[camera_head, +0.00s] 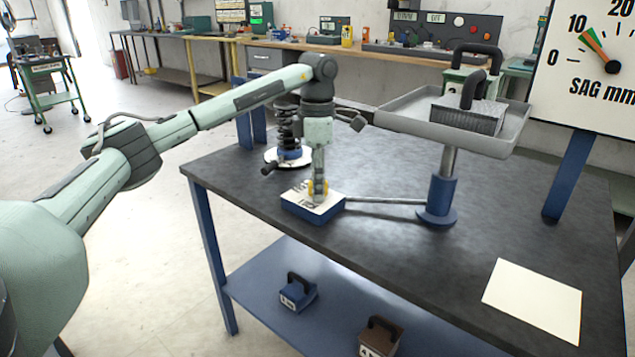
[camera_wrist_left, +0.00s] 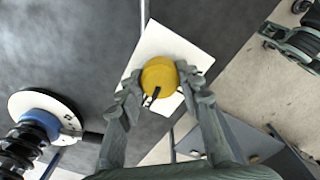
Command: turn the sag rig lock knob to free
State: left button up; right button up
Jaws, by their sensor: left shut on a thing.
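The yellow lock knob (camera_wrist_left: 159,77) with a dark pointer mark stands on a blue box with a white labelled top plate (camera_head: 299,204). The plate (camera_wrist_left: 178,45) also shows in the left wrist view. My left gripper (camera_head: 319,193) points straight down at the knob, and in the wrist view its two fingers (camera_wrist_left: 158,82) close around the knob's sides. In the head view the fingers hide much of the knob and part of the lettering. I cannot read the knob's setting. My right gripper is not in view.
A thin rod (camera_head: 385,201) runs from the box to the blue post (camera_head: 437,200) under a grey tray (camera_head: 400,127) with weights. A spring damper (camera_head: 289,130) stands close behind my left gripper. The sag dial (camera_head: 595,60) is at right. A blank sheet (camera_head: 533,302) lies at front right.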

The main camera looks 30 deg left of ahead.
pick_arm(q)
jog(key=shift+m, duration=0.9)
jog(key=o, duration=1.2)
jog(key=shift+c, duration=0.2)
notch_tip(320, 180, up, 12)
jog(key=shift+s, duration=0.1)
